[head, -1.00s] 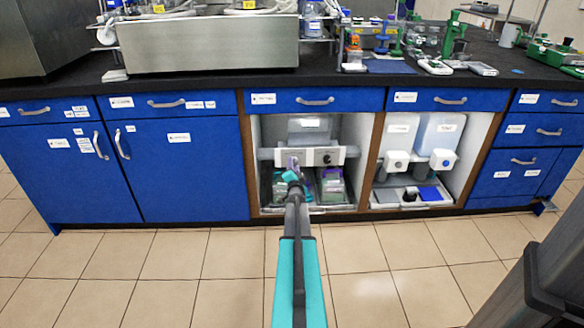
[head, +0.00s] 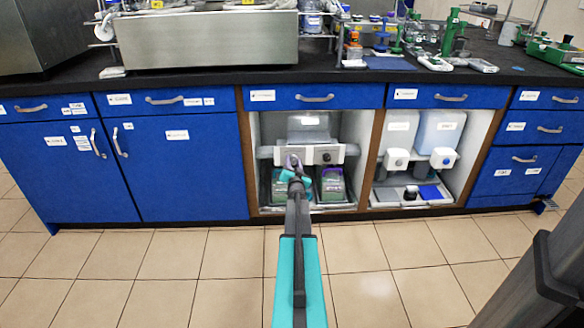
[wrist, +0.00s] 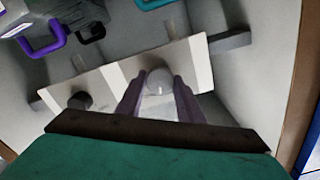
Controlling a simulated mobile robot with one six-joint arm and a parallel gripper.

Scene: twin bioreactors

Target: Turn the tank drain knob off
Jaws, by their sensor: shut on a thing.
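A white panel (head: 345,151) with knobs spans the upper part of the open cabinet bay. It lies tilted across the wrist view (wrist: 115,72). My gripper (head: 292,162) is at the left part of the panel in the head view. In the wrist view, the two purple-grey fingers (wrist: 158,92) are shut on a pale round knob (wrist: 158,80), one finger on each side. A second, dark knob (wrist: 79,100) is free on the panel; it shows to the right of my gripper in the head view (head: 326,157). I cannot read labels or the held knob's setting.
Bins with green contents (head: 333,184) stand below the panel. The bay to the right holds two jugs (head: 440,132) with white-fronted taps. Wooden cabinet edges (head: 246,165) flank the opening. The tiled floor (head: 170,270) in front is clear.

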